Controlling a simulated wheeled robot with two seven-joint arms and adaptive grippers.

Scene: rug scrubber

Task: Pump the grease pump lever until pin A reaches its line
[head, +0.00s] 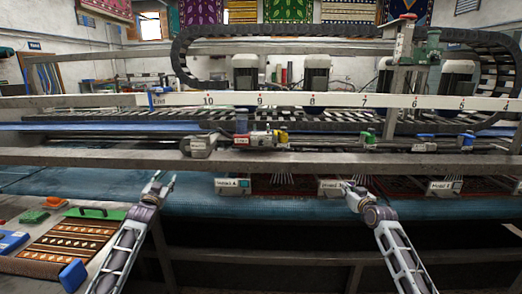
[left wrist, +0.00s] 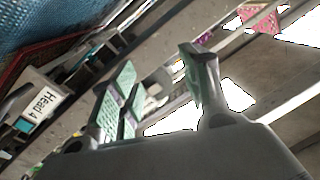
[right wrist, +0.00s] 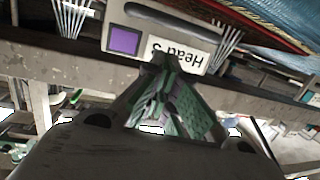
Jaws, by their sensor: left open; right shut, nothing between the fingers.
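My left gripper (head: 158,184) is open and empty, in front of the machine beam and left of the Head 4 box (head: 232,186). In the left wrist view its fingers (left wrist: 157,95) stand apart, with the Head 4 box (left wrist: 42,100) at the left. My right gripper (head: 352,190) is by the Head 3 box (head: 330,187). In the right wrist view its fingers (right wrist: 170,95) are shut with nothing between them, overlapping the Head 3 label (right wrist: 185,50); touching or apart cannot be told. I cannot make out the grease pump lever, pin A or its line for certain.
A numbered rail (head: 330,101) lies behind. A patterned rug sample (head: 70,240) lies on the table at left. The blue belt (head: 290,208) runs below the heads.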

